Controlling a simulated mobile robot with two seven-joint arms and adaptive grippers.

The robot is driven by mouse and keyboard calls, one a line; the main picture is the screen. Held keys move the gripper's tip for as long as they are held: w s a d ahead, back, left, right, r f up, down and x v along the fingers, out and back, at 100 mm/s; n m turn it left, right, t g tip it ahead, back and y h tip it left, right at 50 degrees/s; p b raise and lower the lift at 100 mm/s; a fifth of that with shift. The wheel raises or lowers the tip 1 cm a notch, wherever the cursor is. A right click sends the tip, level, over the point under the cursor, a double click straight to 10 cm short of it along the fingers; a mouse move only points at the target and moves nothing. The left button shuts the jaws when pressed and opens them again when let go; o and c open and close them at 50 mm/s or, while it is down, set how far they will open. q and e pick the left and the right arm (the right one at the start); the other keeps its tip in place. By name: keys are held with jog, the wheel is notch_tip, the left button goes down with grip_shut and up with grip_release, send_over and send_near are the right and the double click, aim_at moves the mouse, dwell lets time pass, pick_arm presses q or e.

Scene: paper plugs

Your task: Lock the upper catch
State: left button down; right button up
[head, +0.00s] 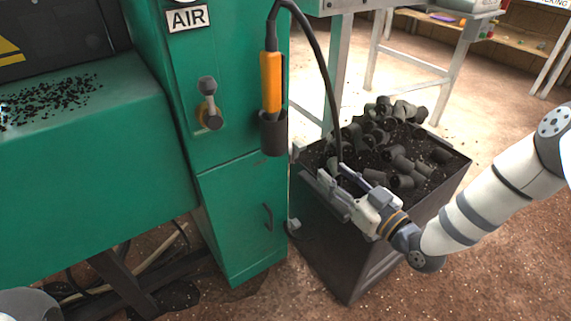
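A small grey metal fitting, which looks like the upper catch (297,151), sits at the right edge of the green cabinet (240,205), near the dark bin's top corner. A similar lower fitting (293,226) is further down the same edge. Whether either is locked cannot be told at this size. My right gripper (331,172) is over the near left rim of the bin, to the right of and below the upper fitting, and apart from it. Its fingers are spread, with nothing seen between them. My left gripper is out of view.
The dark bin (345,255) is full of black paper plugs (385,140). An orange-handled air tool (271,85) stands in a holder, its black hose (325,75) hanging near my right gripper. An AIR valve (208,105) sticks out from the cabinet.

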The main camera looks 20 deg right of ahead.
aim_at(303, 147)
jog(key=b+x, duration=0.1)
jog(key=x, duration=0.7)
jog(key=b+x, duration=0.1)
jog(key=x, duration=0.3)
jog(key=shift+d+r+b, duration=0.1)
jog(key=shift+r+b, duration=0.15)
jog(key=shift+b, duration=0.1)
jog(key=shift+c, duration=0.6)
grip_shut()
